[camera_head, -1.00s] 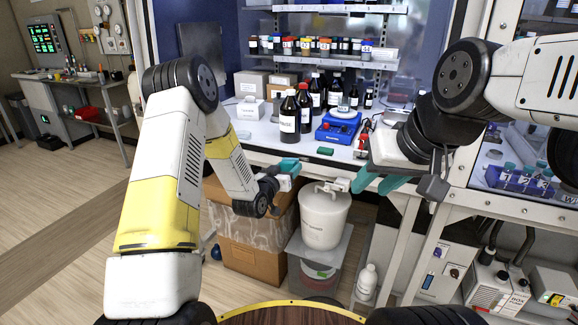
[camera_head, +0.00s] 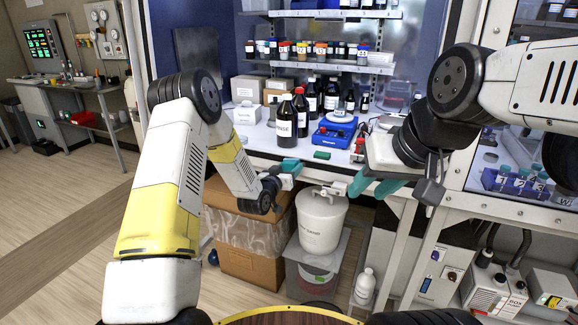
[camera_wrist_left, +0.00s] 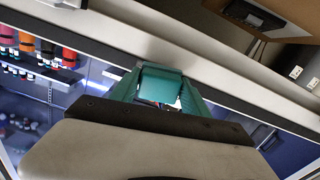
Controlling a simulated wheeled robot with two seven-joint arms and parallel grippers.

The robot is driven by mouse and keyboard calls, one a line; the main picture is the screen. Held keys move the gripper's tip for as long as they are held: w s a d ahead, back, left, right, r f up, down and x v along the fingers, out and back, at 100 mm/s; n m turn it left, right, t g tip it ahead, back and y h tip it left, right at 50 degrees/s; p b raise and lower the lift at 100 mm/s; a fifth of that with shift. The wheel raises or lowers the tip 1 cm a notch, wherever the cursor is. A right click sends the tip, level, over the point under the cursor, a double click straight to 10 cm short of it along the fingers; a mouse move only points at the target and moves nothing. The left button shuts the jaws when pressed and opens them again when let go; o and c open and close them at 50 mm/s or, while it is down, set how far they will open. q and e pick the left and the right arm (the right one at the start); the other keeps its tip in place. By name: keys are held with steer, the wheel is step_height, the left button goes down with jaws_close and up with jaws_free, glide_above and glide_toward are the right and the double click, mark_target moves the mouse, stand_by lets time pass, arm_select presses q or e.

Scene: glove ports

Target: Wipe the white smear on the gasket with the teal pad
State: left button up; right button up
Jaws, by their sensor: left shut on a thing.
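My left gripper (camera_head: 290,168) is at the front edge of the bench, above the cardboard box. In the left wrist view a teal block, which looks like the teal pad (camera_wrist_left: 161,85), sits between its teal fingers, and the gripper is shut on it. My right gripper (camera_head: 376,186) has its teal fingers apart and looks empty, in front of the bench edge at the right. I cannot make out the gasket or the white smear in either view.
A small dark green block (camera_head: 322,155) lies near the bench's front edge. Brown bottles (camera_head: 285,124) and a blue scale (camera_head: 334,131) stand behind it. A white lidded bucket (camera_head: 321,222) and a cardboard box (camera_head: 252,238) stand below, close under my left gripper.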

mark_target(304, 164)
arm_select(q)
steer(key=shift+x, duration=1)
steer(key=shift+d, duration=0.1)
steer(key=shift+s+d, duration=0.4)
steer(key=shift+d, duration=0.5)
steer(key=shift+s+d, duration=0.4)
steer(key=shift+d, duration=0.45)
steer(key=shift+w+a, duration=0.1)
steer(key=shift+w+a+r, duration=0.1)
steer(key=shift+w+a, duration=0.25)
steer(key=shift+a, duration=0.35)
steer(key=shift+w+a, duration=0.35)
steer(key=shift+a, duration=0.35)
steer(key=shift+w+a, duration=0.3)
steer(key=shift+a, duration=0.3)
steer(key=shift+c, duration=0.8)
